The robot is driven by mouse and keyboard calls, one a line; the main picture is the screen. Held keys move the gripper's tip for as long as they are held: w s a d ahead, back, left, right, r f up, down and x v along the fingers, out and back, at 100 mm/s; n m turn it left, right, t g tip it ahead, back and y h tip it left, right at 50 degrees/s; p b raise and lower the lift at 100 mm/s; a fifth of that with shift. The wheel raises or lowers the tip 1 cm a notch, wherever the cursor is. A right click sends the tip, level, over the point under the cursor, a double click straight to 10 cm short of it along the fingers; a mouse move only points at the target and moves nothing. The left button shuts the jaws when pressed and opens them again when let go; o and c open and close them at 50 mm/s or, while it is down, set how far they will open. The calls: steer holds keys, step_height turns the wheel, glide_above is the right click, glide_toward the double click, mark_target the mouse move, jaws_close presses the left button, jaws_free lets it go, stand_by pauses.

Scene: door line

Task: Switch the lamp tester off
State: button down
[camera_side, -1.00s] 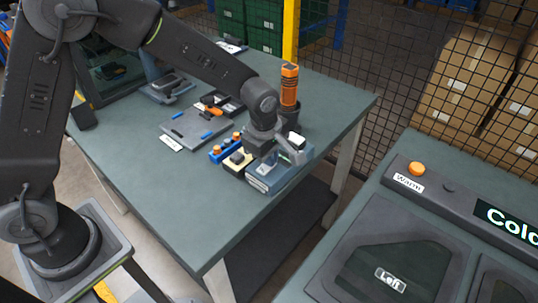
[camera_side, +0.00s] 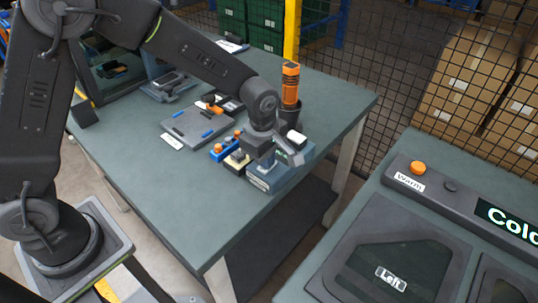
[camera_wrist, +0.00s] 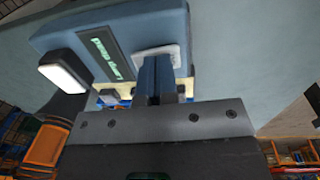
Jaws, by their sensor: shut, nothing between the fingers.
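The lamp tester (camera_side: 285,176) is a blue-grey box near the right edge of the table. It also shows in the wrist view (camera_wrist: 115,25), with a dark display (camera_wrist: 100,55) bearing pale green writing, too blurred to read surely. A bright white lamp (camera_wrist: 63,75) stands at its side; it also shows in the side view (camera_side: 296,138). My gripper (camera_wrist: 156,62) is shut and empty, fingertips over a pale switch plate (camera_wrist: 178,52) on the box. The fingers hide most of the switch, so I cannot tell its position or whether they touch it.
An orange torch-like object (camera_side: 290,83) stands in a dark cup just behind the tester. A cream block (camera_side: 238,162) and a blue holder (camera_side: 224,150) with orange tops sit close at its left. A grey tray (camera_side: 198,128) lies further left. The front of the table is clear.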

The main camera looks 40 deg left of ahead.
mark_target(261, 171)
steer(key=shift+r, duration=0.15)
step_height(261, 171, up, 14)
steer(key=s, duration=0.2)
stand_by(0.5)
steer(key=shift+w, duration=0.1)
steer(key=shift+w+t, duration=0.3)
steer(key=shift+w, duration=0.35)
steer(key=shift+f, duration=0.2)
steer(key=f, duration=0.4)
steer(key=w+f, duration=0.1)
steer(key=f, duration=0.4)
steer(key=w+f, duration=0.1)
steer(key=f, duration=0.3)
steer(key=shift+f, duration=0.35)
